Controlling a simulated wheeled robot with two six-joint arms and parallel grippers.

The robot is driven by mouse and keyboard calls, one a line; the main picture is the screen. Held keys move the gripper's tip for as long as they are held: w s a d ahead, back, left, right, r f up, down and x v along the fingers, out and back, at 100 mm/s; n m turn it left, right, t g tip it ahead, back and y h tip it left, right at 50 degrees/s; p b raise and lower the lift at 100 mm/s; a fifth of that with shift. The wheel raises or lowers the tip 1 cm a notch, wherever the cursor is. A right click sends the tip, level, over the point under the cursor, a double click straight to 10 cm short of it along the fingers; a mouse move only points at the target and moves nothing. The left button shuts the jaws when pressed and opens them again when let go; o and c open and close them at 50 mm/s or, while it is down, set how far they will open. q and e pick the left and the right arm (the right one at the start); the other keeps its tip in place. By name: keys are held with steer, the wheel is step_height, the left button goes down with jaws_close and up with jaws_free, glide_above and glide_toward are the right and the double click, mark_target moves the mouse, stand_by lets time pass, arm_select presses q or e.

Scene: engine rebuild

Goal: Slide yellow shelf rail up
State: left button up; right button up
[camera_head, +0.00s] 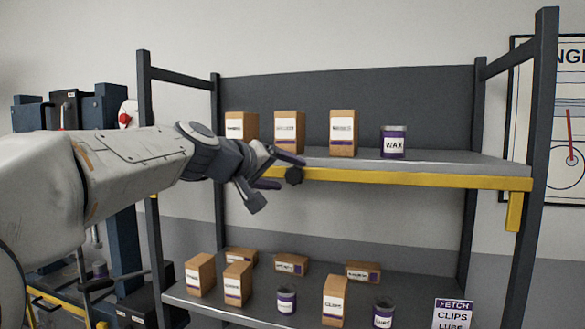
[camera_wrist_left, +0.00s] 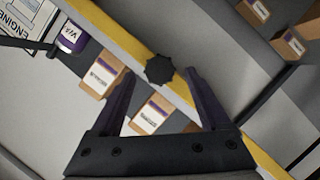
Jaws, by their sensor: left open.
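The yellow shelf rail (camera_head: 420,179) runs along the front edge of the upper shelf (camera_head: 470,163). A dark faceted knob (camera_head: 293,176) sits on it near its left part. In the left wrist view, the rail (camera_wrist_left: 121,38) crosses diagonally and the knob (camera_wrist_left: 160,70) lies in line with the gap between my fingertips. My left gripper (camera_head: 284,172) is open and empty at the knob, hiding the rail's left end in the head view. Whether the fingers touch the knob or rail, I cannot tell. My right gripper is not in view.
Several boxes, such as a tall one (camera_head: 343,135), and a purple WAX can (camera_head: 393,143) stand on the upper shelf. The lower shelf (camera_head: 260,308) holds more boxes and cans. Dark posts (camera_head: 530,150) frame the rack. A yellow bracket (camera_head: 514,212) hangs at the rail's right end.

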mark_target(292, 174)
arm_select(q)
steer(key=shift+p+x, duration=0.45)
steer(key=shift+x, duration=1.25)
jaws_close()
steer(key=shift+r, duration=0.1)
